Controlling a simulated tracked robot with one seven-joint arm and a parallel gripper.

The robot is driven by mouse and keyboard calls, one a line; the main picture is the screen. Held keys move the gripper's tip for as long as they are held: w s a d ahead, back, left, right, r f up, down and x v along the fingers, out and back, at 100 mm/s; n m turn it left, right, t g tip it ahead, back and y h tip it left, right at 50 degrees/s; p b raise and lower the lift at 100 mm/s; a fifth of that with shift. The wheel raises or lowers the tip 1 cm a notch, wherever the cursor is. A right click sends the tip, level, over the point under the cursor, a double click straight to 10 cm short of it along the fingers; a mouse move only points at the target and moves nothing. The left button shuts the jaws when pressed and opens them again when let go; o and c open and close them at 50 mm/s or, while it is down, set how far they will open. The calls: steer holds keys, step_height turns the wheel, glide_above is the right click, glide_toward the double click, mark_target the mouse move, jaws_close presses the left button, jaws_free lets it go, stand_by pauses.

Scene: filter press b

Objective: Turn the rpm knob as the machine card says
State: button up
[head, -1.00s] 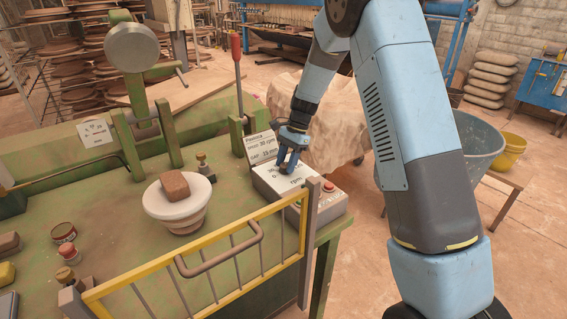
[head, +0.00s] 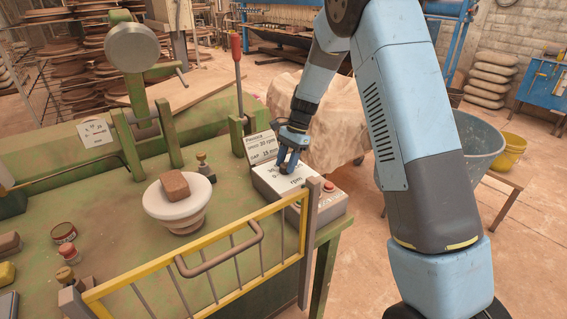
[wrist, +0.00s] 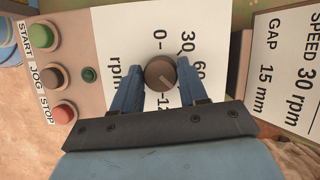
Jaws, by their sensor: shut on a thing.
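The rpm knob (wrist: 160,73) is a round brown cap on the white dial plate (wrist: 205,25) of the control box. Printed marks 0, 30, 60 and a partly hidden 12… surround it. A thin mark shows towards the lower right of the cap, too small to read surely against the scale. My gripper (wrist: 161,78) is shut on the knob, one finger on each side. In the head view my gripper (head: 288,161) comes down onto the box and mostly hides the knob. The machine card (wrist: 292,72) reads SPEED 30 rpm, GAP 15 mm; it stands behind the box (head: 260,145).
START (wrist: 41,37), JOG (wrist: 52,76) and STOP (wrist: 64,113) buttons and a small green lamp (wrist: 89,74) sit beside the dial. A yellow guard rail (head: 190,262) runs in front. A white round stand (head: 177,203) with a brown block (head: 174,185) is left.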

steer(key=shift+d+f, duration=0.1)
steer(key=shift+d, duration=0.15)
steer(key=o, duration=1)
steer(key=shift+a, duration=0.1)
steer(key=v, duration=1.3)
steer(key=shift+w+r, duration=0.2)
steer(key=shift+r, duration=0.1)
